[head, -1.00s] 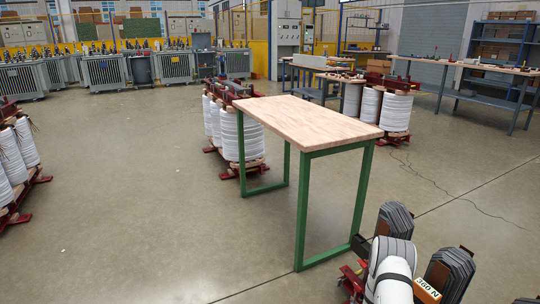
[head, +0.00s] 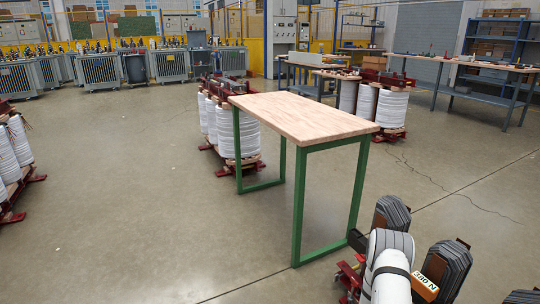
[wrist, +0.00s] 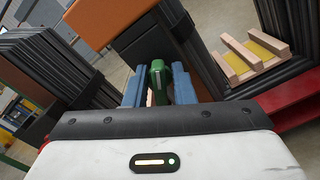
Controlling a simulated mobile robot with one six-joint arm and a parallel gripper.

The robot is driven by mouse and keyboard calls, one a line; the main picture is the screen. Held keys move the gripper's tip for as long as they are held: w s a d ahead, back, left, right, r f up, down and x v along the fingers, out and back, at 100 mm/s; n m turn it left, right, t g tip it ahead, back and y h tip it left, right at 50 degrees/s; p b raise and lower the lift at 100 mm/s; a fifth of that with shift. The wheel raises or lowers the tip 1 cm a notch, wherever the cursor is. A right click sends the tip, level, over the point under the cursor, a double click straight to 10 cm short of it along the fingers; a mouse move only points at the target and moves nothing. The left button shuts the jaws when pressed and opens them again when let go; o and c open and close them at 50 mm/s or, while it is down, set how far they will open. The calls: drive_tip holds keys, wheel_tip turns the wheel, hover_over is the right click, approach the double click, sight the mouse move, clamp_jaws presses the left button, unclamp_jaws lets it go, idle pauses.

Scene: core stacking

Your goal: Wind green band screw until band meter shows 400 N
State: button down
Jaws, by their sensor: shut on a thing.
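My gripper (wrist: 158,90) is at the core at the lower right of the head view, where my arm hides its fingers. In the wrist view its two blue fingers are shut on the green band screw (wrist: 157,72), one on each side. The screw stands in front of the dark core limbs. The band meter (head: 425,284) is a small pale plate with dark tilted characters beside the core. Its reading ends in N; the digits are too small to read surely. The laminated core (head: 450,268) is dark grey, partly hidden by my arm.
A wooden-topped table (head: 300,118) with green legs stands just beyond the core. Wooden blocks with a yellow strip (wrist: 255,55) and a red base (wrist: 297,108) lie to the right in the wrist view. Open floor (head: 130,210) spreads at the left.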

drive_tip(key=shift+s+f, duration=0.1)
drive_tip(key=shift+f, duration=0.05)
drive_tip(key=m+b, duration=0.1)
drive_tip(key=m, duration=0.2)
drive_tip(key=shift+f+m, duration=0.1)
drive_tip(key=shift+m, duration=0.2)
drive_tip(key=c, duration=1.1)
unclamp_jaws()
drive_tip(key=shift+r, duration=0.2)
drive_tip(key=shift+c, duration=0.2)
